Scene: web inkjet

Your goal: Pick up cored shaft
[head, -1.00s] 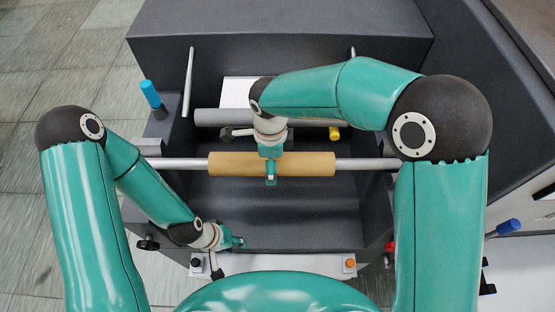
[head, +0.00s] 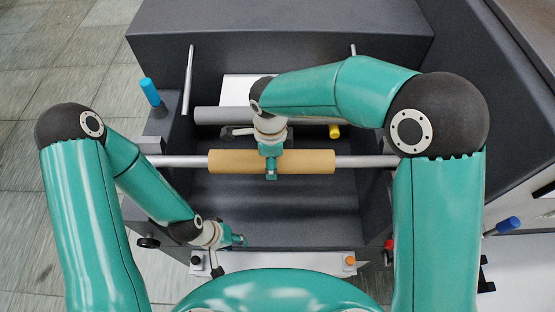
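The cored shaft is a metal rod with a brown cardboard core (head: 310,162) around its middle. It lies level across the dark machine bay in the head view, its bare ends showing left and right of the core. My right gripper (head: 271,174) is over the core, left of its middle, with its fingers pointing toward the front. The fingers overlap the core in the picture; I cannot tell whether they grip it. My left gripper (head: 237,240) is low at the bay's front left, apart from the shaft. Its finger opening is too small to read.
A grey roller (head: 212,116) runs behind the shaft, with a white sheet (head: 236,91) behind it. A blue handle (head: 150,92) stands at the left and a yellow knob (head: 334,132) at the roller's right. A white front ledge (head: 310,263) carries buttons. The bay floor is clear.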

